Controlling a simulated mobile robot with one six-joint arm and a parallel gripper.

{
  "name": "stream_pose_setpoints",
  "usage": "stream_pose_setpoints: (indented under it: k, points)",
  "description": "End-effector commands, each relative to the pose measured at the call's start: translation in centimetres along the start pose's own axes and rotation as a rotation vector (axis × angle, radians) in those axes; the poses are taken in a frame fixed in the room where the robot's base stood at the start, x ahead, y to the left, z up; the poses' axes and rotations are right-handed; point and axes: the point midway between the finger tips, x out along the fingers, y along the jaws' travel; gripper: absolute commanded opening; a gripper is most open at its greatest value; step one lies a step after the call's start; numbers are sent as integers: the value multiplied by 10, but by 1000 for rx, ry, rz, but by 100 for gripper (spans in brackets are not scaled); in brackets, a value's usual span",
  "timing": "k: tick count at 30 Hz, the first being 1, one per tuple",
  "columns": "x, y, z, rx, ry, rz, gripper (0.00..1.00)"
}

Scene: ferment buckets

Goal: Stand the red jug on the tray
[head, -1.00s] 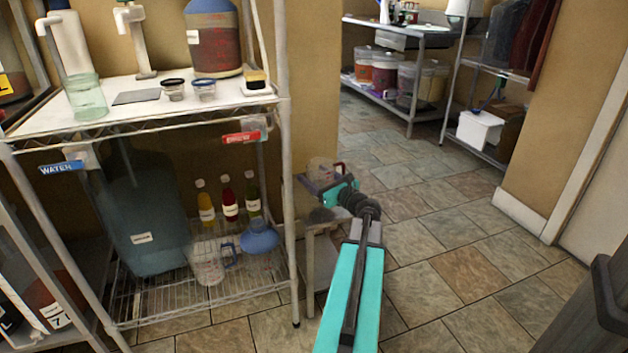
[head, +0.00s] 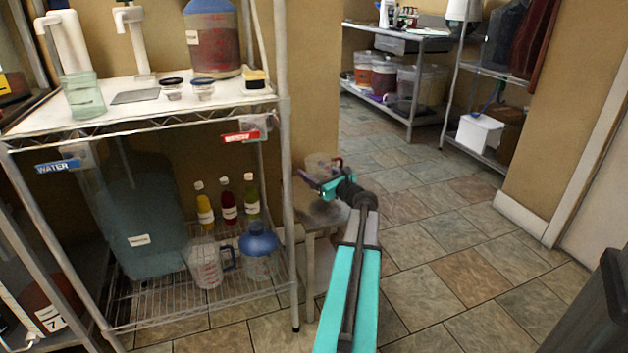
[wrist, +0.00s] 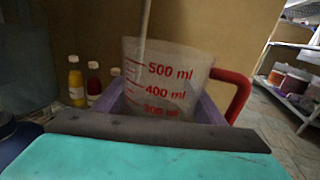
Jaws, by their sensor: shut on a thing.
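The red jug is a clear measuring jug with red marks and a red handle. In the wrist view the jug (wrist: 165,75) stands roughly upright, its handle to the right. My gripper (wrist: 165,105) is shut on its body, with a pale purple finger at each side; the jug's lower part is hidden. In the head view the jug (head: 319,164) and my gripper (head: 322,179) are above a small grey stand (head: 323,213), right of the rack. No tray can be made out clearly; a flat grey plate (head: 135,97) lies on the rack's upper shelf.
The wire rack (head: 288,200) is at left. Its lower shelf holds a clear jug (head: 205,265), a blue-topped container (head: 259,255), several small bottles (head: 228,200) and a large blue water container (head: 140,220). The tiled floor (head: 440,235) at right is open.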

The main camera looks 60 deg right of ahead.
Motion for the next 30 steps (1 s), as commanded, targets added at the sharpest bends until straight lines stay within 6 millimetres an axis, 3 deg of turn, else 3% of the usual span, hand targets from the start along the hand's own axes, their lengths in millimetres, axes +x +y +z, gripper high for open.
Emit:
stream_pose_setpoints:
  k: [3, 12, 29, 30]
  points:
    - [7, -5, -2, 0, 0, 0, 36]
    - [6, -2, -34, 1, 0, 0, 36]
    - [6, -2, -39, 0, 0, 0, 36]
    - [6, -2, -39, 0, 0, 0, 71]
